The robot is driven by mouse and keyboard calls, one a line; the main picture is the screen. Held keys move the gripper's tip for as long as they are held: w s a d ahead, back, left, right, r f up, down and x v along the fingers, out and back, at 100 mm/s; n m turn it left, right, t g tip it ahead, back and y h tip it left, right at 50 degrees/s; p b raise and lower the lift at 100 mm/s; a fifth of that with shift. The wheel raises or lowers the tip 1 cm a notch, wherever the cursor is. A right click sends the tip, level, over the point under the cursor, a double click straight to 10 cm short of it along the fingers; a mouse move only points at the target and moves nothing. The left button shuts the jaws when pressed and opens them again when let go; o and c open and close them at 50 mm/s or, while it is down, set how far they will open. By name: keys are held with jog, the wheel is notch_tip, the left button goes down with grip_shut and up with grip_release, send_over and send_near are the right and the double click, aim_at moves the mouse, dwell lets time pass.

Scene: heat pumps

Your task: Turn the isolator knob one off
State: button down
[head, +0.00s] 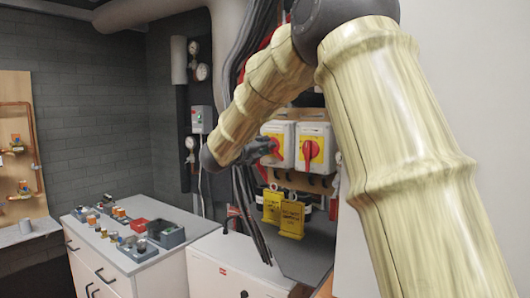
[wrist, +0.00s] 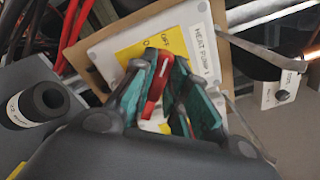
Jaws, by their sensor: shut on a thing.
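Isolator one is a white box (head: 284,132) with a yellow plate and a red knob, the left of two on the wall in the head view. In the wrist view its plate (wrist: 203,45) reads HEAT PUMP 1, with OFF on the yellow part. My gripper (head: 271,149) reaches it from the left. In the wrist view my gripper's teal-padded fingers (wrist: 162,88) are shut on the red knob (wrist: 155,86), one on each side. The knob's white mark shows near the OFF lettering; its exact angle is hard to tell. The fingers hide part of the knob.
A second isolator (head: 325,143) with a red knob (head: 308,151) stands close on the right. Yellow tags (head: 291,220) hang below. Red and black cables run close by. A white cabinet (head: 225,268) stands below, and a counter (head: 145,255) with small parts is at left.

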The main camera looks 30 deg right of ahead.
jog(key=shift+f+n, duration=0.15)
jog(key=shift+n, duration=3.65)
jog(key=c, duration=1.4)
grip_release()
jog(key=shift+w+f, duration=0.1)
jog(key=shift+a, duration=0.15)
jog(key=v, duration=1.1)
jog(key=shift+s+a, duration=0.2)
jog(key=shift+a, duration=0.1)
